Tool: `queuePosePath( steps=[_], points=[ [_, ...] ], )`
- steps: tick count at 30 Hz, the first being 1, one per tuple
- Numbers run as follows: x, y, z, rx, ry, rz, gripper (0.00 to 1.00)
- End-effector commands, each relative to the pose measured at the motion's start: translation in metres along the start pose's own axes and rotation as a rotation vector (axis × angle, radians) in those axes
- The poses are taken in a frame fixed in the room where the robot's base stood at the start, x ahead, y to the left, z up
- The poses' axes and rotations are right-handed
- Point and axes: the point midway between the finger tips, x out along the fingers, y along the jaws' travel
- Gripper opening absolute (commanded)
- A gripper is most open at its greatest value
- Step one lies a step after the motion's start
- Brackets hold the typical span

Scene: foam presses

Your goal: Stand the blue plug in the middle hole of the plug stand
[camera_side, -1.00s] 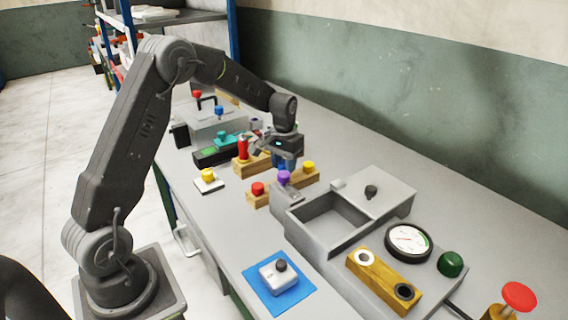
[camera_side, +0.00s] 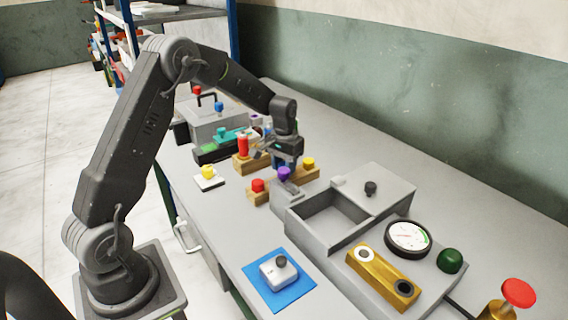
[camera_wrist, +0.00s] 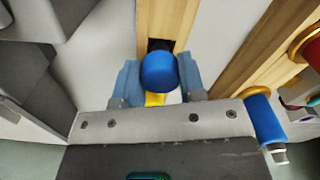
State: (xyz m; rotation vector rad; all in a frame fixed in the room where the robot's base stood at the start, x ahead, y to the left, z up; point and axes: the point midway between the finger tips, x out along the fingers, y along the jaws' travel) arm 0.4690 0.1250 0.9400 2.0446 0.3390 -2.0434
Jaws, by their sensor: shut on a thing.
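My gripper (camera_side: 281,165) is shut on the blue plug (camera_wrist: 160,72), whose round blue top shows between the two blue-grey fingers in the wrist view. The plug stand is a wooden block (camera_wrist: 157,17) under my gripper, also in the side view (camera_side: 268,196). A dark hole (camera_wrist: 160,45) in the stand shows right at the plug's edge. A red plug (camera_side: 258,186) stands at the stand's left end and a yellow plug (camera_side: 308,163) at its right end. The plug's lower end is hidden, so I cannot tell whether it is inside the hole.
A purple knob (camera_side: 284,173) on a grey fixture is close in front of my gripper. A grey open bin (camera_side: 325,220) stands to the right.

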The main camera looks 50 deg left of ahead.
Motion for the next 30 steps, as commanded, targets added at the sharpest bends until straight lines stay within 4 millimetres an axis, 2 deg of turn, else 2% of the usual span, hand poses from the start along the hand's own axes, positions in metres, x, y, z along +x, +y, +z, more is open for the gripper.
queuePosePath(
  steps=[26,27,30],
  points=[
    [0.021,0.0,0.0,0.0,-0.001,0.0,0.13],
    [0.021,0.0,0.0,0.0,0.0,0.0,0.4],
    [0.021,0.0,0.0,0.0,0.0,0.0,0.49]
  ],
)
